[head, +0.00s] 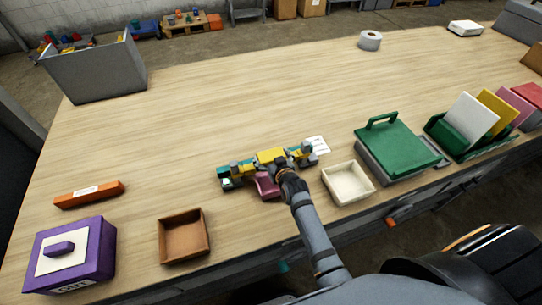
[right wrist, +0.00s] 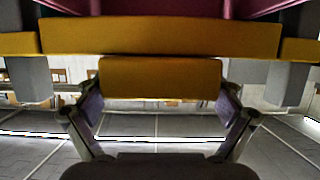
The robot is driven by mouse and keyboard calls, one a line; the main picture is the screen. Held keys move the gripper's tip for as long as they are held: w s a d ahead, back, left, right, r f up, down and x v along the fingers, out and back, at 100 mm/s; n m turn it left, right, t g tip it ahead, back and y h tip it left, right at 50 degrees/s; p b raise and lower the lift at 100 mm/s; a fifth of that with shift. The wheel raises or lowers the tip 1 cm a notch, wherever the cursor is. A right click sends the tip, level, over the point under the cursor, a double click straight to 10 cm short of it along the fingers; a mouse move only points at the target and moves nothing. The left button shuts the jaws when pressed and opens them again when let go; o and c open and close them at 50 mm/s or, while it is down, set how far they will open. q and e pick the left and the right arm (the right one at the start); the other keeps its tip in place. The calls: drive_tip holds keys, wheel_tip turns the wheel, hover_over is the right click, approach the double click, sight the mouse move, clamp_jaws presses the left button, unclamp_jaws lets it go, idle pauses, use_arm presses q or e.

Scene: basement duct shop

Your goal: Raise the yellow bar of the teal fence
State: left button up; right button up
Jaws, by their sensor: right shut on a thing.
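The teal fence (head: 230,183) stands near the front middle of the bench, with grey blocks and teal ends. Its yellow bar (head: 270,156) shows at the middle of the fence and runs across the top of the right wrist view (right wrist: 160,37). My right gripper (head: 278,169) is at the bar's front side. In the right wrist view its two fingers (right wrist: 160,105) are shut on a yellow block-like part (right wrist: 160,78) of the bar. I cannot tell how high the bar sits. The gripper hides part of the fence. My left gripper is not in view.
A maroon piece (head: 266,187) sits against the fence's front. A cream tray (head: 348,184) is close right of my arm; a green-lidded box (head: 397,148) is farther right. A brown tray (head: 184,237) and purple box (head: 70,256) stand left. The bench behind the fence is clear.

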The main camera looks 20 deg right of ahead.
sight(271, 155)
wheel_tip(271, 155, up, 4)
drive_tip(key=p, duration=0.4)
drive_tip(key=shift+w+r, duration=0.1)
drive_tip(key=shift+r, duration=0.15)
drive_tip(key=shift+f, duration=0.15)
drive_tip(key=o, duration=1.3)
drive_tip(key=shift+o, duration=0.2)
drive_tip(key=shift+s, duration=0.2)
drive_tip(key=v, duration=0.7)
drive_tip(key=shift+s, duration=0.1)
